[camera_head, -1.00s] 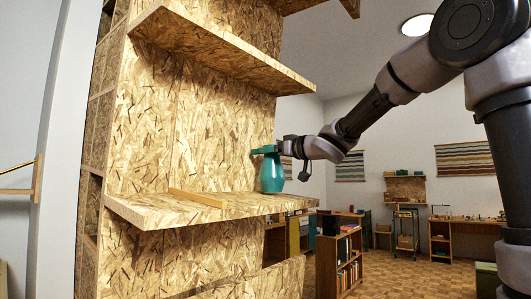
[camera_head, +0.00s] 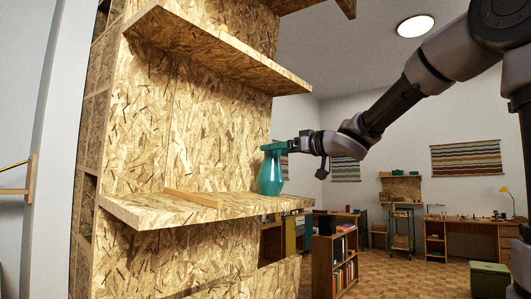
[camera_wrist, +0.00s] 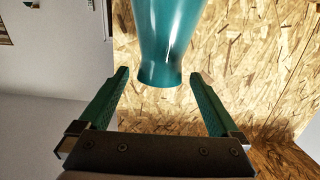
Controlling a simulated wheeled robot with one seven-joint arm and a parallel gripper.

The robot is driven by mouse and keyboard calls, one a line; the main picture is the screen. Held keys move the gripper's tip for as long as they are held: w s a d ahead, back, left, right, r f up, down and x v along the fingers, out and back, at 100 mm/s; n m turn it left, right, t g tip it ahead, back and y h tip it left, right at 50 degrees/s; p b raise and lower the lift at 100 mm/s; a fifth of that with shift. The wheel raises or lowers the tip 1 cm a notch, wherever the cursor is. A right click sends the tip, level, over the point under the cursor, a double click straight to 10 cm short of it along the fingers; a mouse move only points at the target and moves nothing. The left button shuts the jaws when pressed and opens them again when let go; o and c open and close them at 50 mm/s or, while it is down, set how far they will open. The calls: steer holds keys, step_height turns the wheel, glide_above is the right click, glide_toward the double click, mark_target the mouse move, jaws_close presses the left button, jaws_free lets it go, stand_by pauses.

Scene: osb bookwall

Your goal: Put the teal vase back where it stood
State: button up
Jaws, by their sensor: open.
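The teal vase (camera_head: 270,175) stands upright on the middle OSB shelf (camera_head: 150,210), near its right end. My gripper (camera_head: 268,147) is at the height of the vase's top, reaching in from the right, its green fingers close in colour to the vase. In the wrist view the vase (camera_wrist: 165,40) extends up from between the two fingertips (camera_wrist: 158,76), with a visible gap on each side. The fingers are apart and hold nothing. The head view does not show clearly whether a finger touches the vase.
A wooden strip (camera_head: 193,198) lies on the same shelf, left of the vase. An upper shelf (camera_head: 215,50) overhangs the space above. Past the shelf's right end are a low bookcase (camera_head: 322,265), a green box (camera_head: 489,280) and open floor.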

steer(key=s+d+f+m+t+h, duration=0.25)
steer(key=d+m+h, duration=0.35)
steer(key=d, duration=0.5)
steer(key=s+d+f+m+t+h, duration=0.25)
steer(key=d+m+h, duration=0.3)
steer(key=d, duration=0.65)
steer(key=s+f+m+g, duration=0.3)
steer(key=s+f+g, duration=0.6)
steer(key=s+f, duration=0.7)
steer(key=s, duration=0.2)
steer(key=shift+s+a, duration=0.2)
steer(key=shift+s, duration=0.15)
steer(key=shift+f+h, duration=0.1)
steer(key=shift+h, duration=0.25)
